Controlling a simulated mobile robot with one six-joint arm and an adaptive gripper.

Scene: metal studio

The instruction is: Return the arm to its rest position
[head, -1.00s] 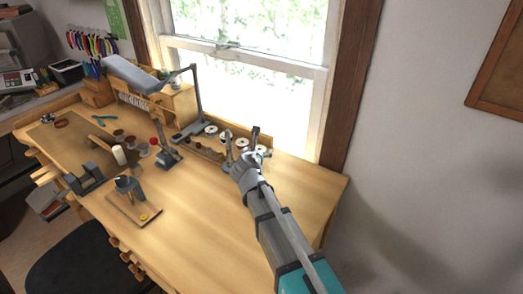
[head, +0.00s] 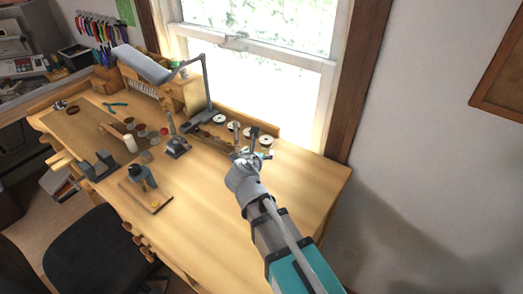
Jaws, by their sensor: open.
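My gripper (head: 246,143) is in the head view, above the right part of the wooden workbench (head: 240,205). Its two dark fingers stand apart, pointing away toward the window. I see nothing held between them. My arm reaches in from the lower right. The gripper overlaps the row of spools in the picture; I cannot tell how far above the bench it is.
Spools (head: 219,119) sit at the bench's back edge, beside a desk lamp (head: 203,90). A small grey stand (head: 177,147), a mallet (head: 130,143) and a device on a wooden board (head: 142,178) are to the left. A black chair (head: 95,255) stands in front. The right bench top is clear.

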